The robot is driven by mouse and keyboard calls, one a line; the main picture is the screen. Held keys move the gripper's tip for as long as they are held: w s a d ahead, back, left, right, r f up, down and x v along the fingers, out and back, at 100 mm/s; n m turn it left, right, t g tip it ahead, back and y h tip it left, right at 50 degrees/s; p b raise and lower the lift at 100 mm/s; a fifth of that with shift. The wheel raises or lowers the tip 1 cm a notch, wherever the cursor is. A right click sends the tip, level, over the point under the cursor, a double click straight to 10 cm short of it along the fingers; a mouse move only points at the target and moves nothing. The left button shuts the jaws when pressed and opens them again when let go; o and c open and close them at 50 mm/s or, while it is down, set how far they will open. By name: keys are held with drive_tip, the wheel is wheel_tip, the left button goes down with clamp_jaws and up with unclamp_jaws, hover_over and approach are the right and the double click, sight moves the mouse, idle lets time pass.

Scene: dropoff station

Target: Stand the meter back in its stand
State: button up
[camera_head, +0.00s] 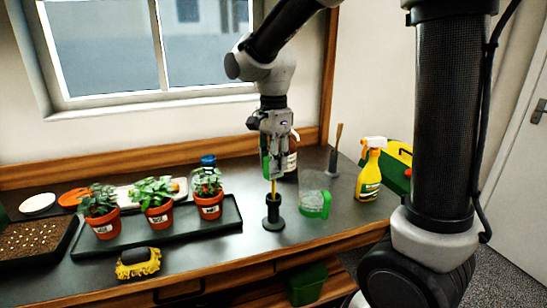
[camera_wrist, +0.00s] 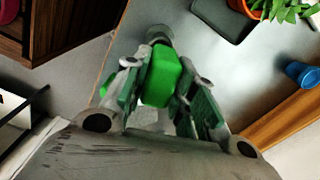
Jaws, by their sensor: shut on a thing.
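My gripper (camera_head: 273,170) is shut on the meter, pointing down over the bench. The meter's green body (camera_wrist: 161,76) shows between the fingers (camera_wrist: 160,95) in the wrist view. Its thin yellow stem (camera_head: 273,187) hangs about upright below the fingers in the head view. The dark stand (camera_head: 273,216), a short tube on a round base, is directly below. The stem's lower end meets the top of the tube; I cannot tell how deep it is inside. In the wrist view the stand (camera_wrist: 159,33) is partly hidden behind the green body.
Left of the stand, a black tray (camera_head: 178,238) holds potted plants (camera_head: 157,205). A clear jug with green handle (camera_head: 314,203) stands close right. A spray bottle (camera_head: 370,172) is farther right.

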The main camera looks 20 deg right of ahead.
drive_tip(key=shift+f, duration=0.25)
idle(0.4)
drive_tip(key=shift+f, duration=0.7)
idle(0.3)
drive_tip(key=shift+f, duration=0.5)
idle(0.3)
drive_tip(key=shift+f, duration=0.55)
idle(0.4)
